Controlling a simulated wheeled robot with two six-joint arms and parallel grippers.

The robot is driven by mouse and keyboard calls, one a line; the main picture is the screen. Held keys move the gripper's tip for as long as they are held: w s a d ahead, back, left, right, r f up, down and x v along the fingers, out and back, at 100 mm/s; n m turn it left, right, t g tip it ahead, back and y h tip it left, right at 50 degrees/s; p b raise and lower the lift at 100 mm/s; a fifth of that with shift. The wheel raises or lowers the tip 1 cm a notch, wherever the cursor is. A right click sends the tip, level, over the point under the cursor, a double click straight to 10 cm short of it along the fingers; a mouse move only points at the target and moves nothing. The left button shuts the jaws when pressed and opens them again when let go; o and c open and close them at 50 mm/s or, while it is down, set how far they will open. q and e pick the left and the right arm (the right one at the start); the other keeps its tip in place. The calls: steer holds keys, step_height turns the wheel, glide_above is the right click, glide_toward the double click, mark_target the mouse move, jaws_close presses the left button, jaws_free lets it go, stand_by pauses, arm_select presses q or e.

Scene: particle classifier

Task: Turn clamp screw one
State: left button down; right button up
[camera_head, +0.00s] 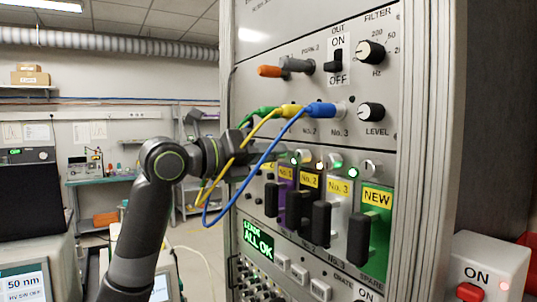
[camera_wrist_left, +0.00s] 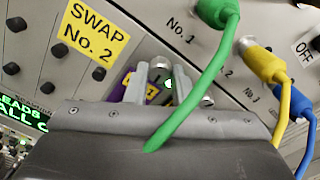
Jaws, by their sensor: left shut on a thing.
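My left gripper (camera_head: 282,157) reaches in from the left to the top of the module marked No. 1 (camera_head: 286,173). In the left wrist view its two fingers (camera_wrist_left: 162,78) are shut around the small silver clamp screw one (camera_wrist_left: 160,63), which they mostly hide. A green light (camera_wrist_left: 168,84) shows between the fingers. Other silver clamp screws (camera_head: 335,160) sit above the modules to the right. My right gripper is in neither view.
Green (camera_head: 262,113), yellow (camera_head: 291,111) and blue (camera_head: 320,109) cables plug in just above; their loops hang across my left gripper and wrist. Black module handles (camera_head: 321,222) stick out below. A red button box (camera_head: 487,270) stands at lower right.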

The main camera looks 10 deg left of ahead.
arm_select(q)
steer(key=shift+f, duration=0.15)
steer(key=c, duration=1.2)
jaws_free()
steer(key=shift+c, duration=0.2)
steer(key=b+v, duration=0.5)
steer(key=v, duration=1.2)
steer(key=shift+s+b, duration=0.2)
steer(key=shift+b, duration=0.15)
steer(key=shift+a, duration=0.1)
